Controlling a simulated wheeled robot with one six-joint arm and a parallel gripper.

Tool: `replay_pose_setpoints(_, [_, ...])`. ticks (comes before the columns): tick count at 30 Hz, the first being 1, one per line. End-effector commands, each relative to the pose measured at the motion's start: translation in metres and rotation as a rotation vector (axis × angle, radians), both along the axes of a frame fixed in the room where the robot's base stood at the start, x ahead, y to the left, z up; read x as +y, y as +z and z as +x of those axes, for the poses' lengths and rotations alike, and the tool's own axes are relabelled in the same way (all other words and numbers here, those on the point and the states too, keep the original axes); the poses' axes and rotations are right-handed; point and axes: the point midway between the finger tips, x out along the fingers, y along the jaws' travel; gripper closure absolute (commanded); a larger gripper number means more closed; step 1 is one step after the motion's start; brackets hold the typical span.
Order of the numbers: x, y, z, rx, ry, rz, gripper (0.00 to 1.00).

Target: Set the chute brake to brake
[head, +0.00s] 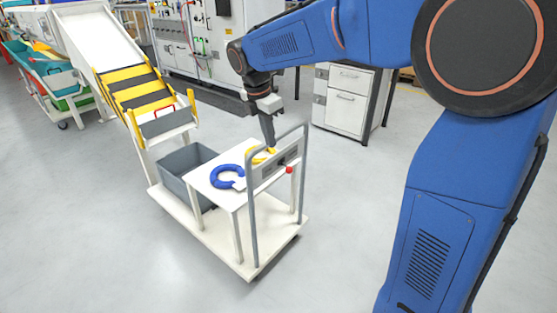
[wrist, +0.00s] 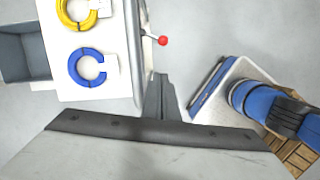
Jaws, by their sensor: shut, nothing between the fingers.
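A small lever with a red ball knob (head: 289,170) sticks out from a grey panel (head: 273,168) on the trolley's handle frame. The red knob also shows in the wrist view (wrist: 163,40), pointing right from the panel edge. Any lettering on the panel is too small to read. The white chute (head: 92,38) with yellow and black bands stands at the back left, with a red handle (head: 190,98) near its lower end. My gripper (head: 271,143) is shut and empty, pointing down above the handle frame. In the wrist view its shut fingers (wrist: 159,78) lie below the knob, apart from it.
The trolley's white table (head: 222,202) carries a blue C-shaped ring (head: 227,176) and a yellow one (head: 259,154). A grey bin (head: 186,164) stands beside it on the trolley. A white drawer cabinet (head: 343,100) stands behind.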

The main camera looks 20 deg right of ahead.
Motion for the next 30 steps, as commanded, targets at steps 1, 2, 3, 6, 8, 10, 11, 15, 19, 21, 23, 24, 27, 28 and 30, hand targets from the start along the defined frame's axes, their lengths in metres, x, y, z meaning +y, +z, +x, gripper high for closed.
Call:
replay_pose_setpoints(1, [0.0, 0.0, 0.0, 0.0, 0.001, 0.0, 1.0])
replay_pose_setpoints(2, [0.0, 0.0, 0.0, 0.0, 0.001, 0.0, 1.0])
replay_pose_setpoints(3, [0.0, 0.0, 0.0, 0.0, 0.001, 0.0, 1.0])
replay_pose_setpoints(6, [0.0, 0.0, 0.0, 0.0, 0.0, 0.0, 1.0])
replay_pose_setpoints(8, [0.0, 0.0, 0.0, 0.0, 0.0, 0.0, 1.0])
replay_pose_setpoints(10, [0.0, -0.001, 0.0, 0.001, 0.0, 0.0, 1.0])
replay_pose_setpoints(11, [-0.001, -0.003, 0.0, 0.001, -0.001, 0.0, 1.0])
replay_pose_setpoints(15, [-0.003, -0.015, 0.001, 0.001, -0.001, 0.0, 1.0])
replay_pose_setpoints(19, [-0.007, -0.035, 0.003, 0.003, -0.002, 0.0, 1.0])
replay_pose_setpoints(21, [-0.01, -0.048, 0.004, 0.004, -0.003, -0.001, 1.0])
replay_pose_setpoints(23, [-0.012, -0.058, 0.004, 0.004, -0.003, -0.001, 1.0])
replay_pose_setpoints(24, [-0.013, -0.065, 0.005, 0.003, -0.002, 0.0, 1.0])
replay_pose_setpoints(27, [-0.016, -0.082, 0.006, 0.003, -0.002, 0.0, 1.0])
replay_pose_setpoints(28, [-0.017, -0.088, 0.007, 0.004, -0.002, -0.001, 1.0])
replay_pose_setpoints(30, [-0.019, -0.099, 0.008, 0.003, -0.002, 0.0, 1.0])
